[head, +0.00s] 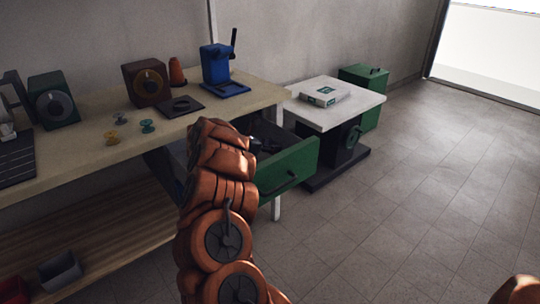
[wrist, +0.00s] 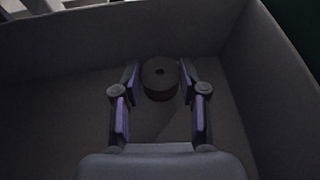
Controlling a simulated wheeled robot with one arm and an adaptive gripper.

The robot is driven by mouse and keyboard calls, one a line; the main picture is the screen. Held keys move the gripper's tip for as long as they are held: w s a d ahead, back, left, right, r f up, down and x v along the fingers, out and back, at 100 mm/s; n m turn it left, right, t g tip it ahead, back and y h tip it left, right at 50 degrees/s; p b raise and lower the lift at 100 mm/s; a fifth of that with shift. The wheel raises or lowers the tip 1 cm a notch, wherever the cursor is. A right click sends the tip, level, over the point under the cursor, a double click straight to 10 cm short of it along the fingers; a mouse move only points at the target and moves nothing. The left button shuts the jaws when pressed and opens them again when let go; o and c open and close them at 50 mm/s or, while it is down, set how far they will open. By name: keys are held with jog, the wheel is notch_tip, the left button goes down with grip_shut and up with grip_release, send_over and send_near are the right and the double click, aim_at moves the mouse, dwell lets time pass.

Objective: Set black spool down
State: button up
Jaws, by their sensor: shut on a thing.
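The black spool (wrist: 160,78) looks dark brown in the dim wrist view. It is round, with a small hole in its top, and appears upright. My gripper (wrist: 160,84) is shut on it, with a purple-padded finger at each side. Both are inside the open drawer, whose grey wall (wrist: 100,45) rises around them. I cannot tell whether the spool touches the drawer floor. In the head view the green drawer front (head: 292,172) shows, and my gripper (head: 263,144) is dark and partly hidden behind my arm. The spool cannot be made out there.
The workbench (head: 85,160) above the drawer holds a yellow spool (head: 112,138), a teal spool (head: 147,126), a blue press (head: 217,65) and several machines. A white-topped stand (head: 345,112) with a boxed item is to the right. The floor at right is clear.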

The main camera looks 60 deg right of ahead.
jog(key=shift+f, duration=1.8)
jog(key=shift+f+b, duration=0.1)
jog(key=shift+b, duration=0.25)
jog(key=o, duration=0.8)
jog(key=v, duration=1.2)
jog(key=shift+w+p, duration=0.1)
jog(key=shift+p, duration=0.3)
